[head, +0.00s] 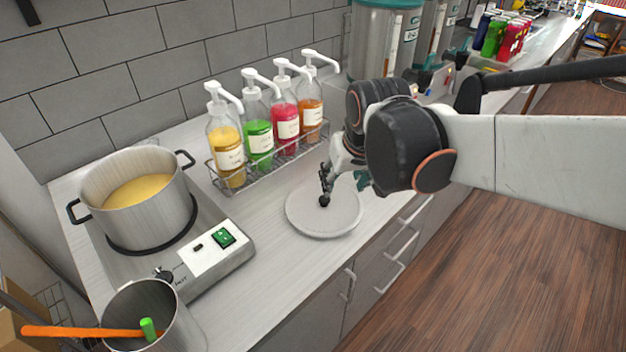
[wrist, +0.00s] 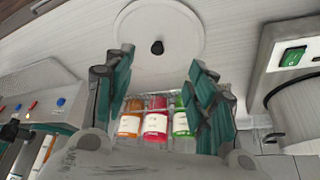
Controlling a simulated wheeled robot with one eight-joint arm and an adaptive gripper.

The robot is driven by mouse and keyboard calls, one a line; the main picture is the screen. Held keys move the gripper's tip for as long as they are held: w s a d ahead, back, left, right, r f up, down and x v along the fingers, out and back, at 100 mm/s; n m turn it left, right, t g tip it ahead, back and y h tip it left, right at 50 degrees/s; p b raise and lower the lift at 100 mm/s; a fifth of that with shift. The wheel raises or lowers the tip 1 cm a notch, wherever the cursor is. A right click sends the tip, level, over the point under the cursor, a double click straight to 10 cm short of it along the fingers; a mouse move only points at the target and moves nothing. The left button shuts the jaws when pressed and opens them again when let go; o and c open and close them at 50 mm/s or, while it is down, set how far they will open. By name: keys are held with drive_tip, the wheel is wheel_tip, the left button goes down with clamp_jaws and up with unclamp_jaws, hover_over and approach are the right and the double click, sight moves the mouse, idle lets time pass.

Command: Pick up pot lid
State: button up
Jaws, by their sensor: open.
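The pot lid (head: 324,222) is a pale round disc with a small black knob, lying flat on the counter right of the hot plate. In the wrist view the pot lid (wrist: 180,44) is at the top centre, with its black knob (wrist: 157,47) in line with the gap between my fingers. My gripper (head: 335,188) is over the far side of the lid, near the knob. In the wrist view my gripper (wrist: 160,85) has its teal fingers spread wide with nothing between them. I cannot tell the exact height of the fingertips above the lid.
A steel pot (head: 165,209) of yellow liquid stands on the hot plate (head: 215,275) at the left. Pump bottles (head: 258,140) stand in a wire rack (head: 268,172) behind the lid. A metal container (head: 185,325) is at the front left. Bare counter lies around the lid.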

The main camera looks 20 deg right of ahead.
drive_tip(key=w+f+g+p, duration=0.2)
drive_tip(key=w+f+p, duration=0.1)
drive_tip(key=w, duration=0.6)
drive_tip(key=b, duration=0.2)
hover_over(324, 199)
drive_tip(key=s, duration=0.1)
drive_tip(key=f, duration=0.8)
drive_tip(key=shift+s+d+f, duration=0.15)
drive_tip(key=shift+d+f, duration=0.05)
drive_tip(key=shift+f, duration=0.15)
drive_tip(key=shift+b+x, duration=0.7)
drive_tip(key=shift+x, duration=2.1)
drive_tip(key=shift+s+a, duration=0.15)
drive_tip(key=shift+s, duration=0.05)
clamp_jaws()
